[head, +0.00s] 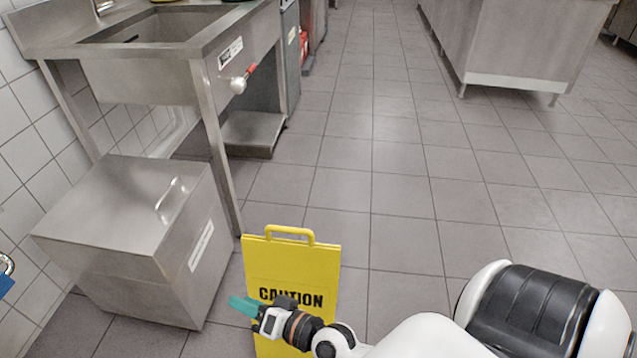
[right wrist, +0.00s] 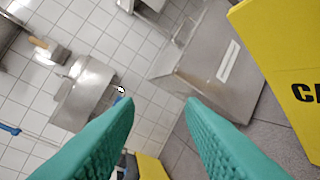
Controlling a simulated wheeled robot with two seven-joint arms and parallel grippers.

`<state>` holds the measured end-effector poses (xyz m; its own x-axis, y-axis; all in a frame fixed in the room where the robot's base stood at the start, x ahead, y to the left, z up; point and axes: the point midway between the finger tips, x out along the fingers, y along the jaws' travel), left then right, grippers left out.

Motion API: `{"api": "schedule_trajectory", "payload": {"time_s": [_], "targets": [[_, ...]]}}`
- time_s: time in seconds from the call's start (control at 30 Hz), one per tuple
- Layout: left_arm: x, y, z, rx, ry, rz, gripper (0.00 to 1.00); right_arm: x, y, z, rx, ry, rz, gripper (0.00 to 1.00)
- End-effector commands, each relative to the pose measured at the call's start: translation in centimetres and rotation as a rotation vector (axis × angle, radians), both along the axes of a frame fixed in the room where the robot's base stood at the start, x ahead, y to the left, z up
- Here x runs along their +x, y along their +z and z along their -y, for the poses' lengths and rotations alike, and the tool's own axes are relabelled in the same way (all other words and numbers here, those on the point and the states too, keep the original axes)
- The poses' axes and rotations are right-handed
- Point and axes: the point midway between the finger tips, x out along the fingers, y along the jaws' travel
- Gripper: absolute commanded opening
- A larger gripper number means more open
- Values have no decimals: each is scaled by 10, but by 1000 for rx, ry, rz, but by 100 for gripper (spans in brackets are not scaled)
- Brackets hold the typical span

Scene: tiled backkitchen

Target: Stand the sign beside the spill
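The yellow sign (head: 291,262) with black "CAUTION" lettering stands on the floor in the head view, its handle at the top. Its lower part is partly hidden behind my right arm. My right gripper (head: 243,306), with teal fingers, is in front of the sign's lower left edge. In the right wrist view the two fingers (right wrist: 160,125) are spread with nothing between them, and the sign's yellow panel (right wrist: 275,50) is to the right, outside them. I cannot see a spill in either view. My left gripper is not in view.
A steel box with a lid (head: 130,230) stands left of the sign, below a steel sink (head: 160,30) on legs. A steel counter (head: 530,40) stands at the back right. The grey tiled floor (head: 400,160) between is clear. A small yellow thing (right wrist: 150,167) shows low in the wrist view.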

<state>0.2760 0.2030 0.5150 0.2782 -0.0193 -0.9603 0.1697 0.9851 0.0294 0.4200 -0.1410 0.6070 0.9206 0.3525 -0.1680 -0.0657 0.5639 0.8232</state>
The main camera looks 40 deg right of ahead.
Motion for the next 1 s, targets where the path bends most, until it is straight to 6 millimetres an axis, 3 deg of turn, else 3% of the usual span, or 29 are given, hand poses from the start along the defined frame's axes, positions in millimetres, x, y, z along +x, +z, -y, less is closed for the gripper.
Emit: {"api": "schedule_trajectory", "payload": {"time_s": [0.07, 0.17, 0.3, 0.5, 0.67, 1.0], "targets": [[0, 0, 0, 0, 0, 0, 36, -17, -15, -16, -178, 137, -75, 36], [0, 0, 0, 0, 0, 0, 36, -44, -42, -20, -417, 286, -203, 36], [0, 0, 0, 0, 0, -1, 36, -84, -74, 2, -717, 426, -423, 36], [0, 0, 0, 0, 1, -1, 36, -129, -90, 47, -974, 500, -691, 36], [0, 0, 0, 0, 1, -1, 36, -143, -91, 62, -1035, 511, -777, 36], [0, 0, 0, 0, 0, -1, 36, -144, -91, 62, -1037, 511, -782, 36]]}}
